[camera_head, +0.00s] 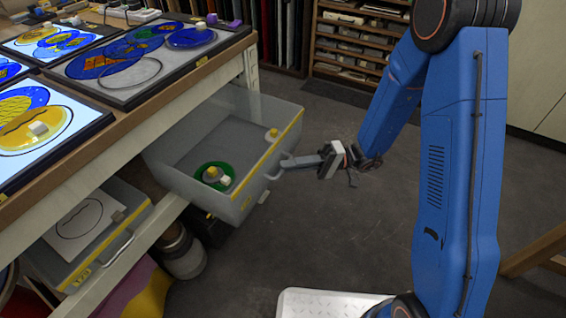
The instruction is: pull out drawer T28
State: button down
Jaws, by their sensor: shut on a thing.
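An upper drawer (292,140), taken to be T28, stands well out from under the workbench. It is a grey, see-through box with a yellow strip along its front rim; I cannot read its label for certain. My gripper (286,163) is shut on the handle (272,174) at the middle of the drawer front, reaching in from the right. Its fingertips hide part of the handle. Inside lies a green round piece (214,177) with small yellow and white blocks on it. Another small block (272,134) sits near the front rim.
A lower drawer (108,236) at the left is partly out and holds a drawn sheet. Glass panels (138,62) lie on the bench top. A metal canister (184,256) stands below. Floor (340,240) to the right of the drawer is clear.

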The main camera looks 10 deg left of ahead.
dwell(0.3)
jog(key=c, duration=1.8)
grip_release()
jog(key=shift+c, duration=0.2)
jog(key=v, duration=1.7)
jog(key=shift+d, duration=0.25)
